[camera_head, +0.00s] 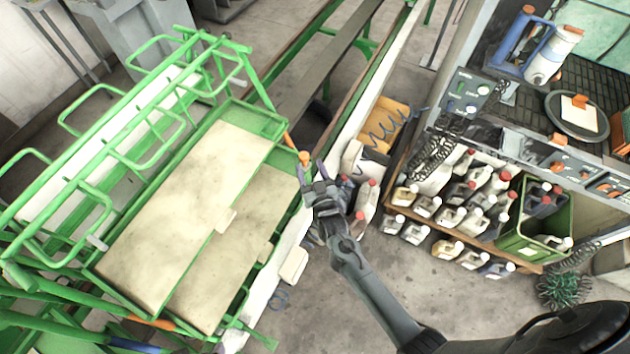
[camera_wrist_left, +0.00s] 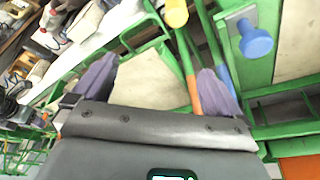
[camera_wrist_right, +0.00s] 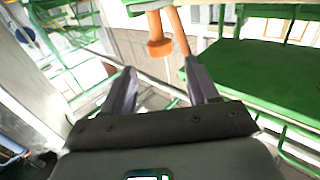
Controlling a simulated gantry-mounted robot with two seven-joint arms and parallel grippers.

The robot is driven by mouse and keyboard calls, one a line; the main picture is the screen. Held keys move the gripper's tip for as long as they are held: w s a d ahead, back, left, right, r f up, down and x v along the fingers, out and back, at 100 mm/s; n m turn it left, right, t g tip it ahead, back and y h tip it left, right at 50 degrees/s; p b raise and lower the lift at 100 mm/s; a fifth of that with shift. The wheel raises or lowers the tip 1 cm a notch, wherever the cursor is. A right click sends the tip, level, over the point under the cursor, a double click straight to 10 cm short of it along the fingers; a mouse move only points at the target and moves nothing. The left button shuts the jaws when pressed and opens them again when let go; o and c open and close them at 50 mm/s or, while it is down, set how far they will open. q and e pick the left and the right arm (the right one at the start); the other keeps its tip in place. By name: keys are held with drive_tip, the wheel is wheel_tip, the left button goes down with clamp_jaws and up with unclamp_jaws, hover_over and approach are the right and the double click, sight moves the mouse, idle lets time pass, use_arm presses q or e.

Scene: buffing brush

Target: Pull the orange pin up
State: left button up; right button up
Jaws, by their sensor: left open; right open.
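The orange pin (camera_head: 304,158) stands at the right corner of the green rack in the head view. In the right wrist view the pin's round orange head (camera_wrist_right: 158,46) shows just beyond and between my fingertips, with no finger closed on it. My right gripper (camera_head: 314,170) is open and empty, close to the pin; its two fingers (camera_wrist_right: 160,66) show apart in the right wrist view. My left gripper (camera_wrist_left: 158,66) is open and empty in the left wrist view. I cannot make it out in the head view.
The green rack (camera_head: 283,121) with two pale worn panels fills the left. Green tube rails surround it. Several bottles (camera_head: 452,217) stand on a low shelf at right. A yellow knob (camera_wrist_left: 175,12) and a blue knob (camera_wrist_left: 256,42) show near my left gripper. Bare floor lies at lower centre.

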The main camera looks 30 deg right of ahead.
drive_tip(key=s, duration=0.2)
drive_tip(key=s+a, duration=0.1)
drive_tip(key=s, duration=0.1)
drive_tip(key=shift+s, duration=0.15)
drive_tip(key=shift+s, duration=0.1)
drive_tip(key=s+r+n+g+y+p, duration=0.1)
drive_tip(key=s+r+g+p, duration=0.3)
drive_tip(key=s, duration=0.8)
drive_tip(key=s+r+n+g+y+p, duration=0.2)
drive_tip(key=s+r+g+p, duration=0.3)
drive_tip(key=s+r+g, duration=0.4)
drive_tip(key=s+n, duration=0.1)
drive_tip(key=s, duration=0.3)
drive_tip(key=shift+s+a+r+g+y+p, duration=0.25)
drive_tip(key=shift+r+g+y+p, duration=0.05)
